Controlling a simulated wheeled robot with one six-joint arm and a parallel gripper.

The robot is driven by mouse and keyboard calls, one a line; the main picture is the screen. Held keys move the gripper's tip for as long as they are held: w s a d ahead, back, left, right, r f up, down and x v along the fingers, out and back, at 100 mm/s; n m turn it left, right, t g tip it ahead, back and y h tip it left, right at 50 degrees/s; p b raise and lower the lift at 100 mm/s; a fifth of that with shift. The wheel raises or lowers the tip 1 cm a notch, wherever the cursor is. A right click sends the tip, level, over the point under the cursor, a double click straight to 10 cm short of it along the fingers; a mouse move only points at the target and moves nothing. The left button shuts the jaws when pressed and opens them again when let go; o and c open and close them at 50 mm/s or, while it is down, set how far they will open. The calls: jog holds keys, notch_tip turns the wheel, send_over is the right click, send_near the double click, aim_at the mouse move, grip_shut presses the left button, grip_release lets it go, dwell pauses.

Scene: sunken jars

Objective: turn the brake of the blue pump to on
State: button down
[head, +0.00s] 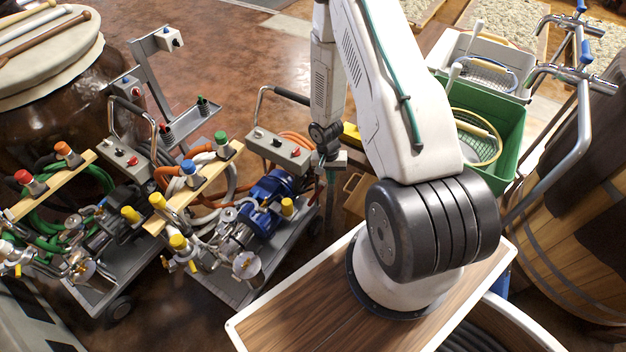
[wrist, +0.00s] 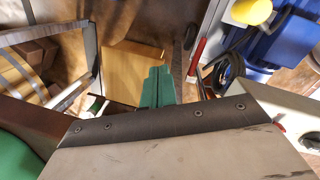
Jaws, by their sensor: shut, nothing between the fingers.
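The blue pump (head: 268,190) sits on a grey wheeled cart (head: 235,285), left of my arm in the head view. Part of its blue body (wrist: 285,45) shows at the upper right of the wrist view. A red lever (wrist: 197,57) stands beside a black wheel (wrist: 228,72) in the wrist view; I cannot tell for sure that it is the brake or how it is set. My gripper (head: 330,185) hangs at the right side of the pump cart. In the wrist view its green fingers (wrist: 157,86) are shut and empty, left of the red lever and apart from it.
A second pump cart (head: 95,285) with green hoses stands to the left. A grey switch box (head: 278,148) is above the blue pump. A cardboard box (wrist: 130,70) lies behind my fingers. A green crate (head: 510,140) and a wooden barrel (head: 570,250) stand at right.

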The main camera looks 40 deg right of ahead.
notch_tip(320, 180, down, 8)
jog(key=w+m+t, duration=0.2)
jog(key=m+t+y, duration=0.2)
jog(key=m+t, duration=0.1)
send_over(313, 198)
jog(key=shift+f, duration=3.3)
